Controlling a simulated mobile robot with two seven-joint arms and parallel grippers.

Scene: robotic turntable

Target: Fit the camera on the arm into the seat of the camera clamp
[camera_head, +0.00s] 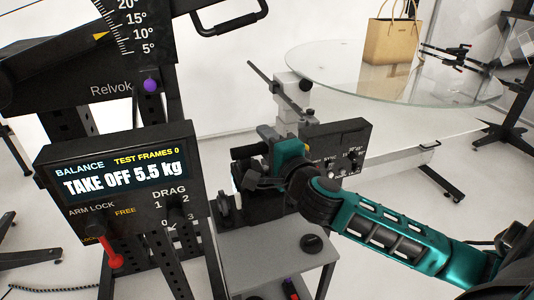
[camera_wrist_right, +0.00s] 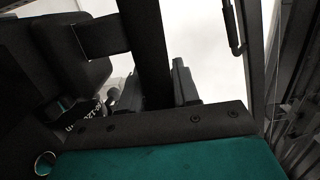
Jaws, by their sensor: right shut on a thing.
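My right gripper (camera_head: 246,172) is at the end of the teal arm, near the middle of the head view. In the right wrist view its two dark fingers (camera_wrist_right: 155,88) are shut on a black bar (camera_wrist_right: 145,40). A short strut joins this bar to a bulky black body (camera_wrist_right: 72,50), which looks like the camera. In the head view the gripper and wrist hide most of the held thing; only dark parts (camera_head: 246,151) show. A dark bracket-like part (camera_head: 226,208) stands just below left of the gripper. I cannot tell whether it is the camera clamp, or whether anything touches it.
The balance panel (camera_head: 120,180) reads "TAKE OFF 5.5 kg", with a red lever (camera_head: 112,250) below. A black control box (camera_head: 350,135) stands close behind my wrist. A grey cart top (camera_head: 260,250) lies below. A glass turntable (camera_head: 330,65) carries a tan bag (camera_head: 391,40).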

